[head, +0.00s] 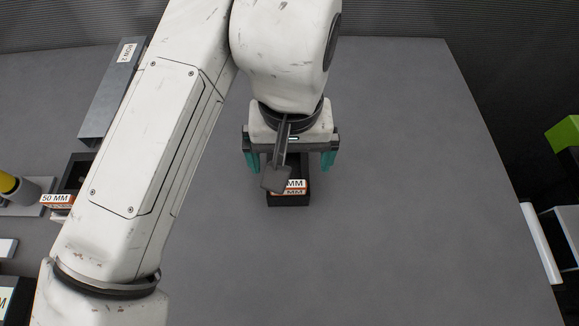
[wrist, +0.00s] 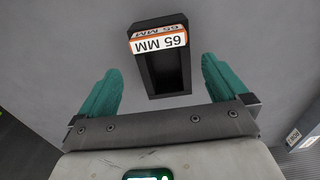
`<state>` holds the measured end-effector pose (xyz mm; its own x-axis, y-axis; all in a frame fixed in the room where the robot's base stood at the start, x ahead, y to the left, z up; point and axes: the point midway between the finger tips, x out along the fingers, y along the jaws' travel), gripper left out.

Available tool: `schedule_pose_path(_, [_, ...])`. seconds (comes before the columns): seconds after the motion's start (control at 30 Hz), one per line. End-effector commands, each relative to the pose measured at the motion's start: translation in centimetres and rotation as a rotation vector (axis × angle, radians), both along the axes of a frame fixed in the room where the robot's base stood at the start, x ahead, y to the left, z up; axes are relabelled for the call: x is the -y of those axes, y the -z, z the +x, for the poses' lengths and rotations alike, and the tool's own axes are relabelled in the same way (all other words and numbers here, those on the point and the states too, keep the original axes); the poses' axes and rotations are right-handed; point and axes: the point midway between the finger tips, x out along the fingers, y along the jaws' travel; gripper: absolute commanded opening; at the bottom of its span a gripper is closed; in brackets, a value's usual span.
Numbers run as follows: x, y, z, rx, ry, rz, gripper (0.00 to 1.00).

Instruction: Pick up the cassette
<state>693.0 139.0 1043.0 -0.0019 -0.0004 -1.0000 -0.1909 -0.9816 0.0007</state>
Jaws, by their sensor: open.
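A black, open, box-like cassette (head: 289,201) with an orange and white label lies on the grey table below my gripper. In the wrist view the cassette (wrist: 185,75) shows its label reading 65 MM and its hollow inside. My gripper (head: 289,165) is open, with a teal finger on either side of the cassette in the picture. In the wrist view my gripper (wrist: 162,68) has the near end of the cassette between its fingers, with gaps on both sides. Its fingers do not touch the cassette. Part of the cassette is hidden by my wrist in the head view.
Another black cassette labelled 50 MM (head: 56,199) stands at the left, partly behind my arm. A long grey bar (head: 110,95) labelled ROW 2 lies behind it. A yellow and grey cylinder (head: 18,189) is at the left edge. The table (head: 420,200) is clear on the right.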

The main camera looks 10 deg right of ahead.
Motion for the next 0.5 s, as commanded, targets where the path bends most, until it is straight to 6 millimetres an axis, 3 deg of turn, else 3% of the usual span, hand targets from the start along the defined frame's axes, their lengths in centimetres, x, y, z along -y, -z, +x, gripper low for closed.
schedule_pose_path(0.17, [-0.1,1.2,0.1,0.0,-0.001,0.0,1.0])
schedule_pose_path(0.5, [-0.3,5.5,0.3,-0.001,0.0,0.0,1.0])
